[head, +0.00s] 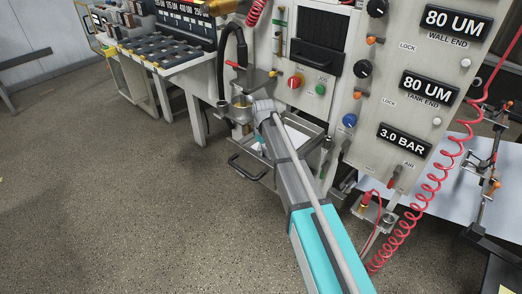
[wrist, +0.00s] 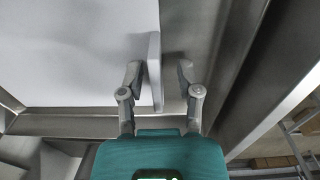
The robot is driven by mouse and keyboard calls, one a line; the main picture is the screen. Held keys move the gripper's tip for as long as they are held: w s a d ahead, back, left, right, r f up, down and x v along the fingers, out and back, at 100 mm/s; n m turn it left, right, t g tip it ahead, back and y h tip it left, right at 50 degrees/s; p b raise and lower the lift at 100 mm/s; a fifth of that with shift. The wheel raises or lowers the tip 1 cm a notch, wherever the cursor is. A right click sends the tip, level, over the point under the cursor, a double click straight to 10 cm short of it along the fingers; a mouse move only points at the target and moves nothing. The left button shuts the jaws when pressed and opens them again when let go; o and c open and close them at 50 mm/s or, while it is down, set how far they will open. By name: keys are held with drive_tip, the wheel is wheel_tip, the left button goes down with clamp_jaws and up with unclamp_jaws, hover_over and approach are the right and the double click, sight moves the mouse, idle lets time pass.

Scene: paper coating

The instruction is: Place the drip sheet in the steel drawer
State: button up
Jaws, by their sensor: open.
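The drip sheet (wrist: 75,50) is a flat pale sheet with an upright lip (wrist: 154,70) along its right side in the wrist view. It lies inside the steel drawer (wrist: 233,70), between the grey walls. My gripper (wrist: 160,72) is open, with one finger on each side of the lip. I cannot tell whether either finger touches it. In the head view the drawer's dark handle (head: 240,170) sticks out from the machine. Part of the pale sheet (head: 297,140) shows beside my arm, which hides much of the drawer.
The machine's control panel (head: 398,100) rises behind the drawer, with knobs and displays. A red coiled hose (head: 433,180) hangs at the right. A bench with dark trays (head: 165,50) stands at the back left. The floor (head: 130,220) at left is clear.

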wheel_tip(320, 180, up, 12)
drive_tip(key=p, duration=1.1)
drive_tip(key=shift+f, duration=0.2)
idle(0.4)
drive_tip(key=s+d+m, duration=1)
drive_tip(key=s+d, duration=1.2)
drive_tip(key=s, duration=0.2)
drive_tip(key=shift+s+d, duration=0.4)
drive_tip(key=shift+c, duration=0.2)
